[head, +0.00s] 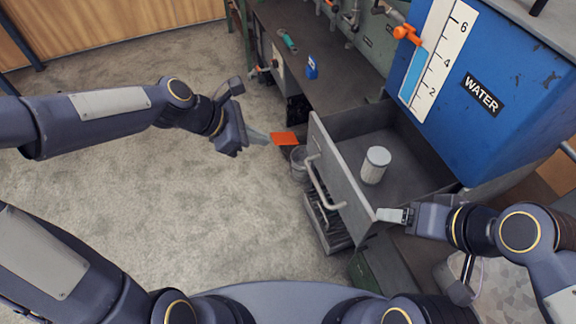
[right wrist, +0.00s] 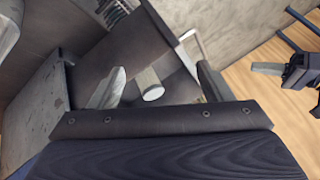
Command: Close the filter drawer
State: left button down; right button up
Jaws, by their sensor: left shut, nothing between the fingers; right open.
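The filter drawer (head: 345,180) is pulled out beneath the blue water tank. Its grey front panel has a long bar handle (head: 324,183). A white cylindrical filter (head: 375,165) stands upright inside; it also shows in the right wrist view (right wrist: 150,85). My left gripper (head: 262,138) is shut and empty, left of the drawer front and apart from it. My right gripper (head: 393,215) is open at the front panel's right end; its fingers also show in the right wrist view (right wrist: 158,90). I cannot tell whether it touches the panel.
The blue water tank (head: 485,70) stands above and right of the drawer. An orange object (head: 285,139) lies just beyond my left fingertips. A bench (head: 320,60) holds a blue item (head: 312,68) and a green-handled tool (head: 288,41). The carpeted floor (head: 210,220) at left is clear.

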pick_arm(q)
jog(key=f+n, duration=0.1)
jog(key=f, duration=0.1)
jog(key=b, duration=0.2)
send_near(316, 149)
jog(key=x, duration=0.6)
jog(key=shift+w+a+f, duration=0.1)
jog(key=shift+a+f, duration=0.1)
jog(key=shift+f, duration=0.05)
jog(key=shift+d, duration=0.15)
